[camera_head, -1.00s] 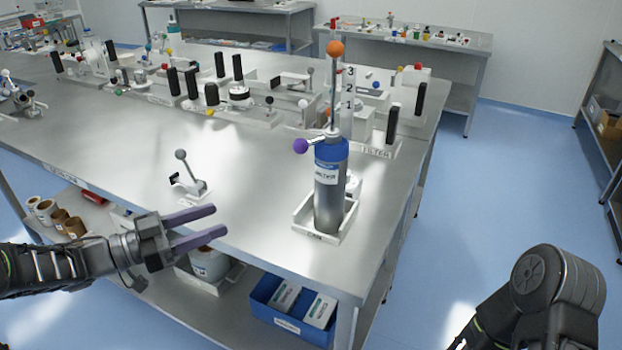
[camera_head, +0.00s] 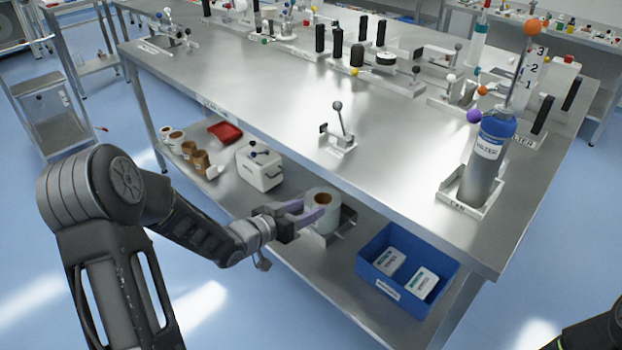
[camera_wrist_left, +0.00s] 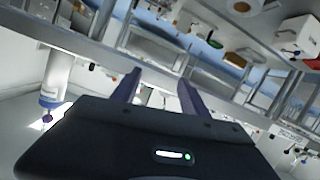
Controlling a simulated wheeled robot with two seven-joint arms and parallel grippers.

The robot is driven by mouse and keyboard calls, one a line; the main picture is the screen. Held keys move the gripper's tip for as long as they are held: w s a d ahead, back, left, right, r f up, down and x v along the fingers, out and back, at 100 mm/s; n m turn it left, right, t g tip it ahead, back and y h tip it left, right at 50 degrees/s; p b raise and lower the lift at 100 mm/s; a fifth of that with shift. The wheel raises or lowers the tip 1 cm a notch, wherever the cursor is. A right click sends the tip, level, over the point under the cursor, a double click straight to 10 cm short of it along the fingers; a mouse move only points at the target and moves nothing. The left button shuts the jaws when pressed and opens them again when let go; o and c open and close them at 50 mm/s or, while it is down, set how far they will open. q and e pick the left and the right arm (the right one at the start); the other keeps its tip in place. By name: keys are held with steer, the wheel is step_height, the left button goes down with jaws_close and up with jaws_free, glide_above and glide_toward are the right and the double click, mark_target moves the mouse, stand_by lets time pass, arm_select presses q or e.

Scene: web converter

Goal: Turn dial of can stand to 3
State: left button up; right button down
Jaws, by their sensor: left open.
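The can stand is a white tray (camera_head: 449,194) labelled CAN near the table's right front corner. A grey can (camera_head: 481,178) with a blue top stands upright in it. A purple ball (camera_head: 474,116) sticks out left from its top, and an orange ball (camera_head: 532,27) tops a tall rod. A white plate (camera_head: 533,70) reading 3, 2, 1 stands behind; I cannot tell which stand it belongs to. My left gripper (camera_head: 310,211) is open and empty, left of the can and below the tabletop edge. It also shows in the left wrist view (camera_wrist_left: 158,84).
A small lever stand (camera_head: 340,143) sits on the table. The lower shelf holds a blue bin (camera_head: 405,282), a large roll (camera_head: 321,216) behind the gripper and a white box (camera_head: 259,169). Several other stands line the back.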

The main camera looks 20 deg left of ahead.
arm_select(q)
steer(key=s+d+f+n+g+y, duration=0.1)
steer(key=s+d+f+g, duration=0.15)
steer(key=f, duration=0.35)
steer(key=s+d+f+n+g, duration=0.1)
steer(key=s+d+f+g, duration=0.15)
steer(key=f, duration=0.45)
steer(key=s+d+f+g, duration=0.2)
steer(key=s+d+f, duration=0.2)
steer(key=s, duration=0.4)
steer(key=s+d+f+n+g, duration=0.1)
steer(key=s+d+f+g, duration=0.2)
steer(key=s, duration=0.6)
steer(key=s+d+f+g, duration=0.3)
steer(key=s+d+f, duration=0.4)
steer(key=s+d, duration=0.1)
steer(key=shift+s, duration=0.65)
steer(key=shift+c, duration=0.2)
